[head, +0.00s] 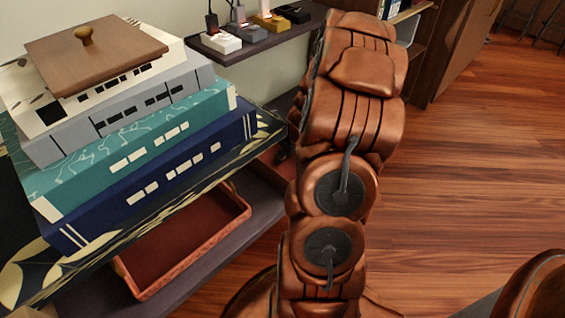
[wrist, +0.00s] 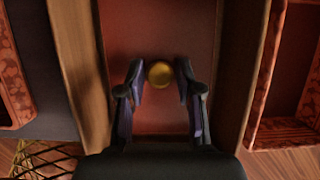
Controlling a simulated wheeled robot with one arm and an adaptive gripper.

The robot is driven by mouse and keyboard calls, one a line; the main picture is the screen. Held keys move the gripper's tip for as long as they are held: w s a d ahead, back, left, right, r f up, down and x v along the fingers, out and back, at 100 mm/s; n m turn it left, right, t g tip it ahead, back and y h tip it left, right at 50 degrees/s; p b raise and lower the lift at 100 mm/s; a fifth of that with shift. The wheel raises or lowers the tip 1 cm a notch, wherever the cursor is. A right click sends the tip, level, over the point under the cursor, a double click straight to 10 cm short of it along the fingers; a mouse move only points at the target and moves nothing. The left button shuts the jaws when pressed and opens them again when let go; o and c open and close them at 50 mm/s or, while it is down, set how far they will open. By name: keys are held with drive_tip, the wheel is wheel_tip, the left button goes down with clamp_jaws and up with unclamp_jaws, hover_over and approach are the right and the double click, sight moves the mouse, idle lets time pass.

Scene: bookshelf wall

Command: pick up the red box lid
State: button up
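In the wrist view, a dark red panel (wrist: 160,30) with a round gold knob (wrist: 159,74) fills the middle; it looks like the red box lid. My gripper (wrist: 160,68) is open, with one finger on each side of the knob. A gap shows between each finger and the knob, and whether the tips reach down to the knob's height is hard to tell. In the head view my arm blocks the sight of the gripper and this panel.
A brown wooden lid (head: 95,52) with a knob lies on stacked books (head: 150,165) at left. An open red tray (head: 190,245) sits on the shelf below. Red patterned box walls (wrist: 268,60) and wooden strips flank the panel. Small items stand on a dark shelf (head: 262,44). Floor (head: 470,170) is clear.

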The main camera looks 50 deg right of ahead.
clamp_jaws()
